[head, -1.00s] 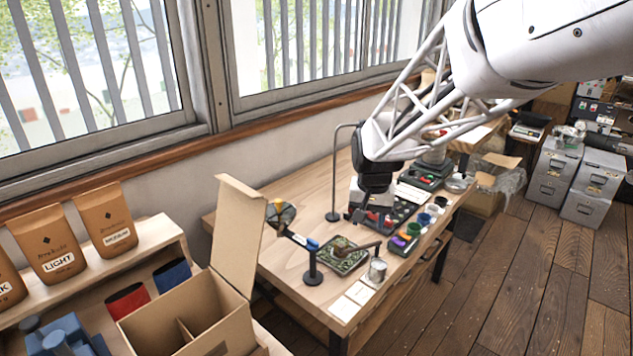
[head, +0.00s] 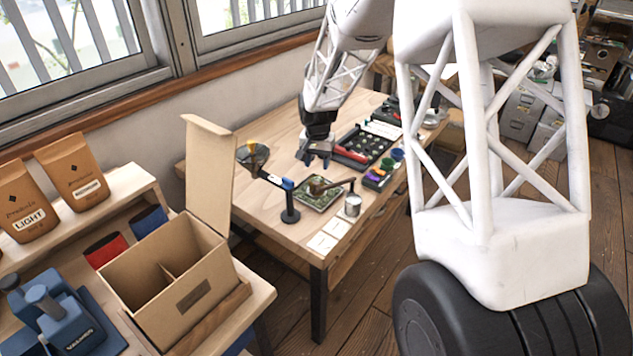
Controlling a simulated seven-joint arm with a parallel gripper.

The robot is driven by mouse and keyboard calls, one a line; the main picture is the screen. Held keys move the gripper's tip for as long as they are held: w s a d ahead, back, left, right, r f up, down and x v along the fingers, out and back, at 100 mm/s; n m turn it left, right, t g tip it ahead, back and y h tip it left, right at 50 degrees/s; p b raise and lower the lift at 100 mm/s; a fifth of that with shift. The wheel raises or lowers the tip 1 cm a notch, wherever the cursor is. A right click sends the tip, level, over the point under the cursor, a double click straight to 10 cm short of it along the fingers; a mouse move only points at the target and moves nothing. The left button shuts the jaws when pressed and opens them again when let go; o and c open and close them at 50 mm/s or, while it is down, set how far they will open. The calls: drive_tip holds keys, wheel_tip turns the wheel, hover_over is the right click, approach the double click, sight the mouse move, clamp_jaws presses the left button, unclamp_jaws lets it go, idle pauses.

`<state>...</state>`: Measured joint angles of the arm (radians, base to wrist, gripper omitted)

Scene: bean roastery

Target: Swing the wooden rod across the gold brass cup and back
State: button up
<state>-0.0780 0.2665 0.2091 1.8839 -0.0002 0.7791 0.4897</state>
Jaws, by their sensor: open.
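My gripper (head: 318,160) hangs with its jaws apart and empty, above the table behind a green patterned tray (head: 313,203). A brown rod (head: 336,184), apparently the wooden one, lies over that tray, with a rounded brown part at its left end. A silver-grey metal cup (head: 352,206) stands at the tray's right front corner. A black stand (head: 290,208) left of the tray carries a slanted arm with a blue part. At the back left, a small yellow-gold piece (head: 252,145) shows over a round dark dish (head: 253,156); I cannot tell whether it is the brass cup.
White cards (head: 328,236) lie near the front edge. An open cardboard box (head: 185,265) with a raised flap stands on the shelf at left.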

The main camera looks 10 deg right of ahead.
sight(317, 183)
drive_tip(key=shift+w+a+f, duration=0.1)
drive_tip(key=shift+w+f, duration=0.15)
drive_tip(key=shift+f, duration=0.05)
drive_tip(key=shift+f, duration=0.1)
drive_tip(key=shift+f, duration=3.75)
clamp_jaws()
